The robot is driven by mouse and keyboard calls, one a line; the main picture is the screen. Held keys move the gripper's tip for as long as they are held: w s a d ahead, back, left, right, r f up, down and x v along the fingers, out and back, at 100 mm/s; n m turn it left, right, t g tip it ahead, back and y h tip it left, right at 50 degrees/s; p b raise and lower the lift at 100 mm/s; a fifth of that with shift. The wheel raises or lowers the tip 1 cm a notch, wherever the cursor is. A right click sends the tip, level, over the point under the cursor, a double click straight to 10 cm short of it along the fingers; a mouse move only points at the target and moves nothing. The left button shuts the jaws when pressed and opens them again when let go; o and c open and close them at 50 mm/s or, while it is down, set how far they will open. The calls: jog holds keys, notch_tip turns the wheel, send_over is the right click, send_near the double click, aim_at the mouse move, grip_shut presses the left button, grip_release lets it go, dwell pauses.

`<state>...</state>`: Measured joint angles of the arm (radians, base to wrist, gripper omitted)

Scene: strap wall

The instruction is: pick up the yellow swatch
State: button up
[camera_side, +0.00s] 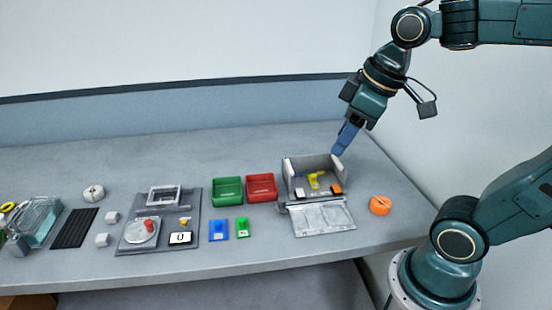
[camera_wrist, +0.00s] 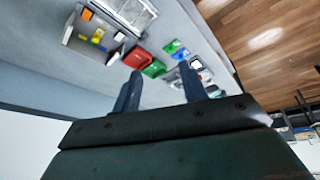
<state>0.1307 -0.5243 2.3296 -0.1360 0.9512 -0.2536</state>
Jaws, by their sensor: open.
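The yellow swatch (camera_side: 314,181) lies inside a grey open-topped box (camera_side: 289,176) at the right of the table. It also shows in the wrist view (camera_wrist: 97,36), at the upper left. Its exact outline is too small to make out. My gripper (camera_side: 341,148) is above the box's back right corner, apart from the swatch. In the wrist view my gripper (camera_wrist: 161,84) has its two dark blue fingers spread, with nothing between them.
An orange block (camera_side: 336,187) and a white piece (camera_side: 300,192) lie in the box near the swatch. A pale panel (camera_side: 322,217) lies flat before it. Red (camera_side: 262,188) and green (camera_side: 227,191) bins stand left. An orange roll (camera_side: 380,205) sits right.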

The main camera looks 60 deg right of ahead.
jog(key=w+d+n+g, duration=0.2)
jog(key=w+d+n, duration=0.2)
jog(key=w, duration=0.4)
jog(key=n+g+y, duration=0.2)
jog(key=n+y, duration=0.1)
jog(key=n, duration=0.5)
send_over(315, 175)
jog(key=a, duration=0.2)
notch_tip(315, 175, down, 8)
jog(key=d+f+n+y, duration=0.1)
jog(key=d+f+n, duration=0.2)
jog(key=d+f, duration=0.3)
jog(key=shift+d, duration=0.85)
jog(key=shift+a+f, duration=0.1)
jog(key=shift+f, duration=0.15)
jog(key=shift+x, duration=4.15)
jog(key=shift+s, duration=0.1)
